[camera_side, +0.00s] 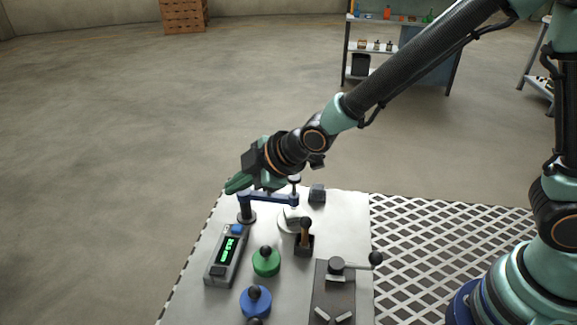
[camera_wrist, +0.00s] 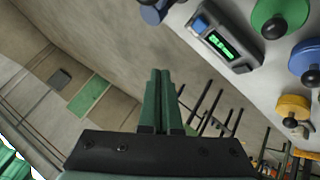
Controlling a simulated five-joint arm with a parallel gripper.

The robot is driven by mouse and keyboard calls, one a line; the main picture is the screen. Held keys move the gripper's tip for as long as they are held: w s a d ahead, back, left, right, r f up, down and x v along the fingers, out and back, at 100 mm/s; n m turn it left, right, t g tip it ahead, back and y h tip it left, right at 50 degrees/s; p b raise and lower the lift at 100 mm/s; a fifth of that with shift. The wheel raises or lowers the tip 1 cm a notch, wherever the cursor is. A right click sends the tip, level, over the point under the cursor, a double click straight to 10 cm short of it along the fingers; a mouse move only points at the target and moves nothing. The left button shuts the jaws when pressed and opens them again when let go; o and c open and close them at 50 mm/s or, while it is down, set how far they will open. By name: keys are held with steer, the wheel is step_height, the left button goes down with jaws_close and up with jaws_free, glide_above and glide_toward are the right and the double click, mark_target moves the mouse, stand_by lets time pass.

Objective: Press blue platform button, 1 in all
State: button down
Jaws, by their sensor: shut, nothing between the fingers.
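A small blue button (camera_side: 237,229) sits at the far end of a grey box with a green lit display (camera_side: 228,250). In the wrist view the same blue button (camera_wrist: 200,24) is at the upper middle, beside the display. My gripper (camera_side: 236,184) is above the table's far left edge, beyond the button and apart from it. In the wrist view its green fingers (camera_wrist: 160,74) are together and empty, pointing past the panel edge. A blue disc with a black knob (camera_side: 255,302) also stands on the table, nearer the camera.
A green disc with a black knob (camera_side: 266,262) is right of the display box. A dark post with a blue arm (camera_side: 246,207) stands just beyond the button, below my gripper. A block with a lever (camera_side: 333,290) is at right. A yellow disc (camera_wrist: 292,106) shows in the wrist view.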

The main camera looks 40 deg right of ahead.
steer(key=shift+f, duration=3.9)
steer(key=shift+f, duration=0.2)
steer(key=shift+d+f, duration=0.1)
steer(key=shift+f, duration=0.1)
steer(key=shift+f, duration=0.4)
steer(key=shift+r, duration=0.8)
step_height(320, 180, up, 5)
steer(key=shift+r, duration=0.1)
